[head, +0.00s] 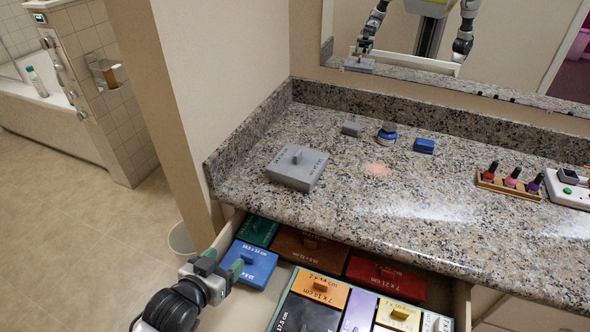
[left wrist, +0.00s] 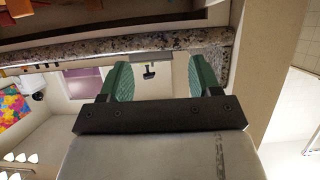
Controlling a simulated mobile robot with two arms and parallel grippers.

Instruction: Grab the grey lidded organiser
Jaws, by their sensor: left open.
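The grey lidded organiser (head: 297,168) sits on the left end of the granite counter, with a raised grey handle on its lid. My left gripper (head: 222,262) is open and empty, in front of the counter by the open drawer's left side. It is lower in the picture and left of the organiser, apart from it. In the left wrist view, a thin grey slab, seemingly the organiser (left wrist: 152,57), shows edge-on past the counter edge, between the open green fingers. My right gripper is not in the head view directly.
The open drawer below the counter holds several labelled lidded boxes, such as a blue one (head: 249,264) and a red one (head: 385,281). On the counter (head: 440,215) are a small grey block (head: 351,129), a blue box (head: 424,146) and a nail polish rack (head: 508,186). The counter's front middle is clear.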

